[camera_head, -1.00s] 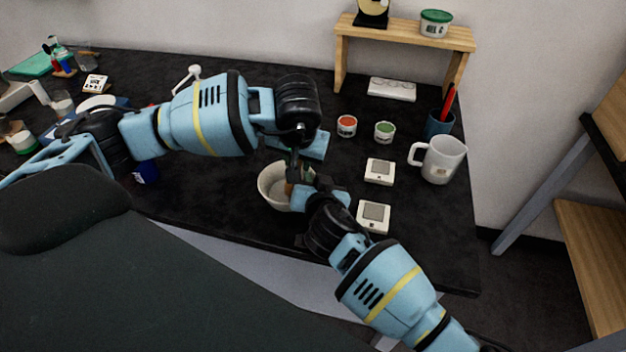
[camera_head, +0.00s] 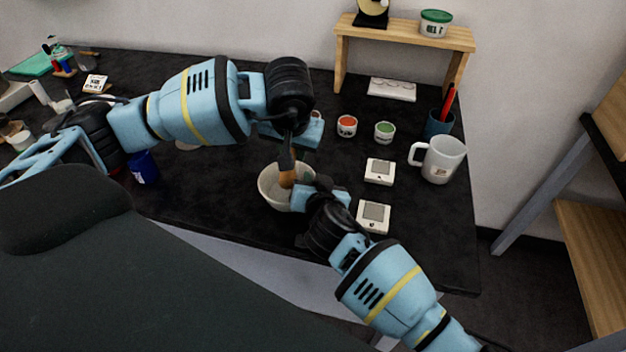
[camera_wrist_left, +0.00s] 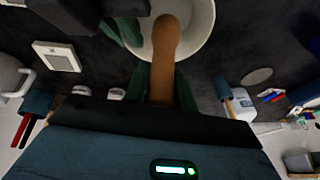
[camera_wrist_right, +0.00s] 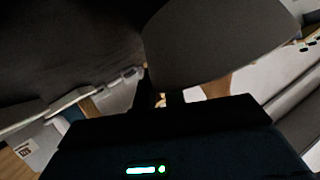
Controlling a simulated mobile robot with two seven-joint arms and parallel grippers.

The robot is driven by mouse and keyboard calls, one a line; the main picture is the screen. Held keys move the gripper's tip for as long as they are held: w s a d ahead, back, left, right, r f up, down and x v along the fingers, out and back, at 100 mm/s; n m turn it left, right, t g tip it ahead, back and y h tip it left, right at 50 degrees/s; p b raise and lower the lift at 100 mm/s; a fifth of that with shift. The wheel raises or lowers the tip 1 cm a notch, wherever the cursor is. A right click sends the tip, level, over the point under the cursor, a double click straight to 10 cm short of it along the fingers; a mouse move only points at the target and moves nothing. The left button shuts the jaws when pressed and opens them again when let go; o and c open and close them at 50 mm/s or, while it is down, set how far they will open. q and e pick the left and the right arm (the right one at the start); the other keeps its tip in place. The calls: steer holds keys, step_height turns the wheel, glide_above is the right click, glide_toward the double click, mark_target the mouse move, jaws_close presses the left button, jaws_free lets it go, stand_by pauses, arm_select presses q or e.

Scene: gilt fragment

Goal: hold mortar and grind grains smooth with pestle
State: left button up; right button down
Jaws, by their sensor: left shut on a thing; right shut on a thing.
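The pale mortar bowl (camera_head: 268,189) stands near the front of the black table. The brown pestle (camera_head: 287,178) reaches down into it, and its lower end shows over the bowl. My left gripper (camera_head: 291,155) is shut on the pestle and is above the mortar. The left wrist view shows the pestle (camera_wrist_left: 166,45) between the fingers, crossing the rim of the mortar (camera_wrist_left: 207,40). My right gripper (camera_head: 310,190) is shut on the mortar's right side; its fingertips are partly hidden. Grains cannot be made out.
To the right are two small white devices (camera_head: 379,171), a white mug (camera_head: 441,160) and a cup with red pens (camera_head: 439,124). Small orange (camera_head: 347,126) and green (camera_head: 384,132) jars stand behind. A blue can (camera_head: 144,168) is at the left. A wooden shelf (camera_head: 405,36) stands at the back.

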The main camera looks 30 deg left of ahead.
arm_select(q)
steer(key=shift+f, duration=0.1)
arm_select(e)
steer(key=shift+d+f, duration=0.2)
steer(key=shift+f, duration=0.3)
steer(key=c, duration=1.5)
jaws_free()
steer(key=shift+o, duration=0.6)
steer(key=shift+a+r, duration=0.15)
steer(key=shift+r, duration=0.1)
steer(key=shift+r, duration=0.1)
steer(key=shift+v, duration=5.95)
arm_select(q)
steer(key=shift+r, duration=0.2)
